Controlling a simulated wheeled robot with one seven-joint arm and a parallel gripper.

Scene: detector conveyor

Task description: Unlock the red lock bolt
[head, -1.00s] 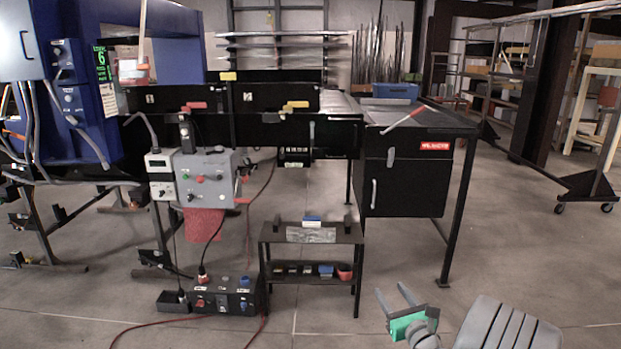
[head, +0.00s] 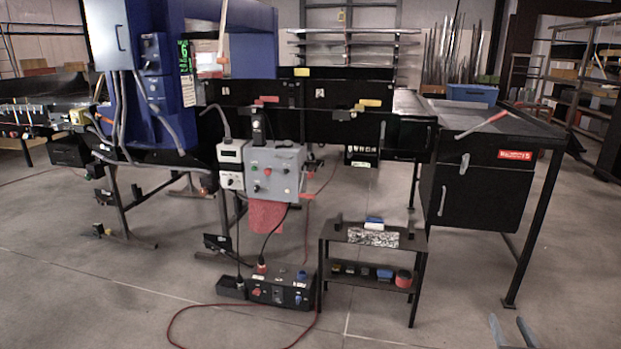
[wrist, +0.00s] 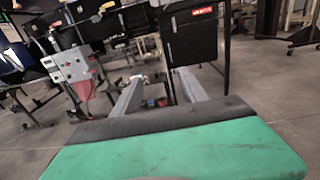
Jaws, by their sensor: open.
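A grey control box (head: 273,172) hangs in front of the conveyor. A low black stand (head: 345,245) and a floor box (head: 283,290) with a red cable stand before it. A black cabinet (head: 478,190) is at right. The floor in front is mostly clear.

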